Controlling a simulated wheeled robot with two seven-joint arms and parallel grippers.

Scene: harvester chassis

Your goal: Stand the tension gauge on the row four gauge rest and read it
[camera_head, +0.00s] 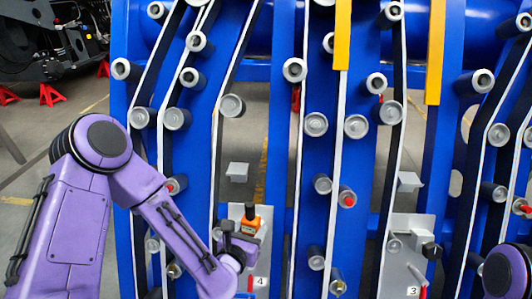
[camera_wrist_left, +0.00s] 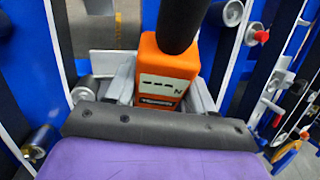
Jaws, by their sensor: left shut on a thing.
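The orange tension gauge (camera_head: 251,225) is in my left gripper (camera_head: 238,240), in front of the grey plate marked 4 (camera_head: 262,268). In the left wrist view, the gauge (camera_wrist_left: 165,78) sits between the grey fingers of my left gripper (camera_wrist_left: 160,92). It looks roughly upright, with a black cylindrical part on top. Its display shows dashes and an N. The gauge's underside is hidden, so I cannot tell whether it touches a rest. My right gripper is out of view; only a purple part of that arm shows at the right edge.
Blue uprights carry belts and several rollers (camera_head: 232,106) close around my left arm. A grey plate marked 3 (camera_head: 408,262) stands to the right. Small grey brackets (camera_head: 237,171) sit above the plates. Yellow strips (camera_head: 436,52) hang at the upper right.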

